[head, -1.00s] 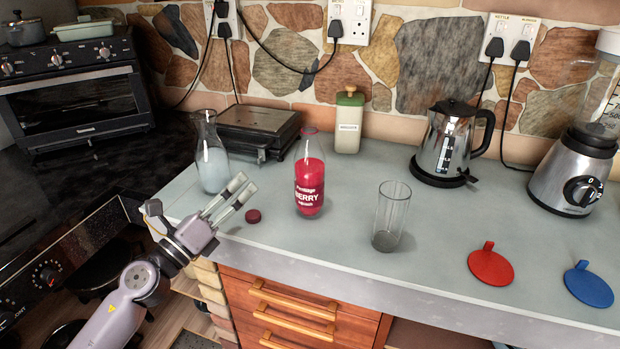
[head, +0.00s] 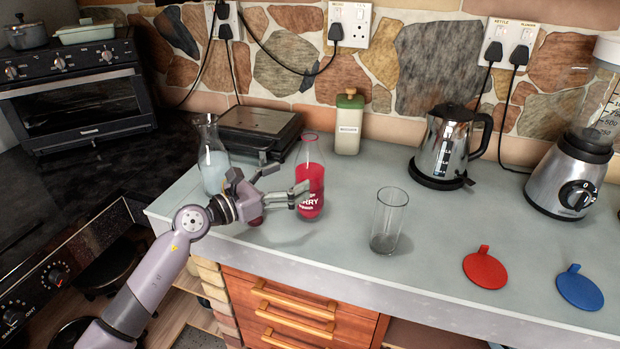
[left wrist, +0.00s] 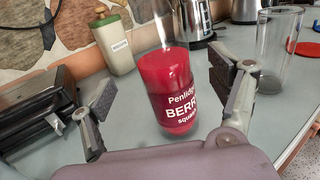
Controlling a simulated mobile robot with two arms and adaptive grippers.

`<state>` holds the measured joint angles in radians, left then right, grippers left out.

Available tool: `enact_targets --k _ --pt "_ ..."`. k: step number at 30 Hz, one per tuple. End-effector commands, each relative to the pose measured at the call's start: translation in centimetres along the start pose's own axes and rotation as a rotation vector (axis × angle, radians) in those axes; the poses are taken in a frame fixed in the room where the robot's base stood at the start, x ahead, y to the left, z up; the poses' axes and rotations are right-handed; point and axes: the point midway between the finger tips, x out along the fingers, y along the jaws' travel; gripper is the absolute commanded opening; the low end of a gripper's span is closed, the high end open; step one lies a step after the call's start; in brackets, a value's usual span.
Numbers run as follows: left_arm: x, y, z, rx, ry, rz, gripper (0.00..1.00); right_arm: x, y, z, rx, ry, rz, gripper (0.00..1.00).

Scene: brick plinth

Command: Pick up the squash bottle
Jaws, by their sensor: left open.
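The squash bottle (head: 310,178) is clear glass with red liquid and a dark red berry label, standing upright on the grey worktop. In the left wrist view the squash bottle (left wrist: 172,92) stands ahead, between and beyond the open fingers. My left gripper (head: 284,184) is open and just left of the bottle, with a finger crossing in front of its label in the head view. The left wrist view shows both fingers of my left gripper (left wrist: 160,105) apart with nothing held. Whether a finger touches the glass cannot be told. My right gripper is not in view.
A carafe of pale liquid (head: 213,165) stands close behind my left gripper. An empty glass (head: 388,222) stands to the right. A grill (head: 258,130), a green-lidded canister (head: 348,125) and a kettle (head: 446,145) stand behind.

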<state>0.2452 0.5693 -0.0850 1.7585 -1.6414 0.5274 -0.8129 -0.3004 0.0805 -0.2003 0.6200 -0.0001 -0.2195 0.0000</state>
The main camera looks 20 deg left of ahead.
Motion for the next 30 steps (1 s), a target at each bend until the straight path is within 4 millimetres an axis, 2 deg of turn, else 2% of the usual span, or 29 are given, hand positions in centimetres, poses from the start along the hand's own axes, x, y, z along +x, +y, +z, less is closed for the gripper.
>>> enact_targets --k 7,17,25,30 --pt "1.9 -0.1 0.0 -0.001 0.000 0.000 0.82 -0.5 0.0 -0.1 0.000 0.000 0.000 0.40" --pt "6.2 -0.3 -0.6 -0.001 -0.001 -0.001 0.82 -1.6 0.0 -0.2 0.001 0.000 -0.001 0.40" --pt "6.5 -0.3 -0.8 0.000 0.001 -0.001 0.82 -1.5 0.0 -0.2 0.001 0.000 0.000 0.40" --pt "6.5 -0.2 -0.7 0.000 0.001 -0.001 0.71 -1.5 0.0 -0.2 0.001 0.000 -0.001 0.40"
